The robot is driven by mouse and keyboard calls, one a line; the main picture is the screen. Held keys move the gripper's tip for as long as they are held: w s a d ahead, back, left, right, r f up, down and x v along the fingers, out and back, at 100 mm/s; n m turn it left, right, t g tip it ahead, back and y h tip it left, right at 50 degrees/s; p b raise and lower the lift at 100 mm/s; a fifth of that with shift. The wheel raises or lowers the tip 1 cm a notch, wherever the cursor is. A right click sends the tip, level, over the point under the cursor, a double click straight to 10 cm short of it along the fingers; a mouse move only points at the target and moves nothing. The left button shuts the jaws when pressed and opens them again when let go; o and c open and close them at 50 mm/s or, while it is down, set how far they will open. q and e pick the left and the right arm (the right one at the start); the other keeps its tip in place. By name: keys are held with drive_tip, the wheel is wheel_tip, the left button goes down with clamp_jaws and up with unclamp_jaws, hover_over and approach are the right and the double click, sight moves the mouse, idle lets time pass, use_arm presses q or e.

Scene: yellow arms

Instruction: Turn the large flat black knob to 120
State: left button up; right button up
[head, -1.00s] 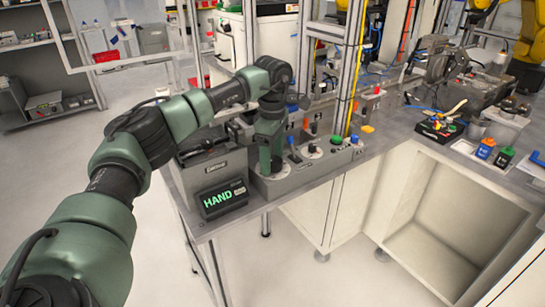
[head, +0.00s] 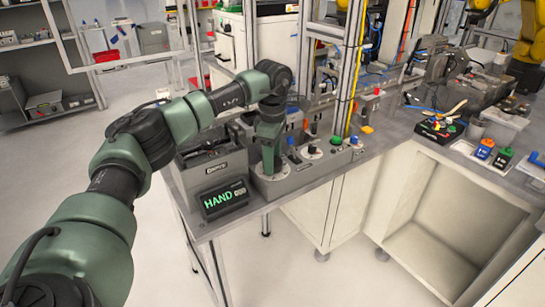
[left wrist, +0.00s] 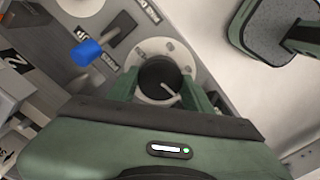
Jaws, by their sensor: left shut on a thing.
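The large flat black knob (left wrist: 158,74) sits on a round pale dial plate in the left wrist view, with a light pointer line toward the lower right. My left gripper (left wrist: 165,92) has its green fingers on either side of the knob and is shut on it. In the head view my left gripper (head: 268,167) points down at the left end of the grey control panel (head: 290,184) and hides the knob. The numbers on the dial are too small to read.
A blue-tipped lever (head: 291,143) stands just right of the gripper; it also shows in the left wrist view (left wrist: 87,52). Further right are another dial knob (head: 312,151) and a green button (head: 336,140). A display reading HAND (head: 225,198) stands at the front left.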

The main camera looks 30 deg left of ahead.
use_arm(q)
drive_tip(key=n+p, duration=0.1)
drive_tip(key=n, duration=0.2)
drive_tip(key=shift+r+p, duration=0.15)
drive_tip(key=shift+p, duration=0.25)
drive_tip(key=n+p, duration=0.2)
drive_tip(key=n, duration=0.3)
drive_tip(key=n+p, duration=0.1)
drive_tip(key=n, duration=0.3)
drive_tip(key=n+p, duration=0.2)
drive_tip(key=n, duration=0.3)
drive_tip(key=n+p, duration=0.1)
drive_tip(key=n, duration=0.3)
drive_tip(key=shift+n, duration=0.3)
drive_tip(key=n+p, duration=0.2)
drive_tip(key=n, duration=0.2)
drive_tip(key=n+p, duration=0.1)
drive_tip(key=n, duration=0.4)
drive_tip(key=shift+p, duration=0.35)
drive_tip(key=shift+w+n+p, duration=0.1)
drive_tip(key=shift+n+p, duration=0.65)
drive_tip(key=shift+n, duration=1.15)
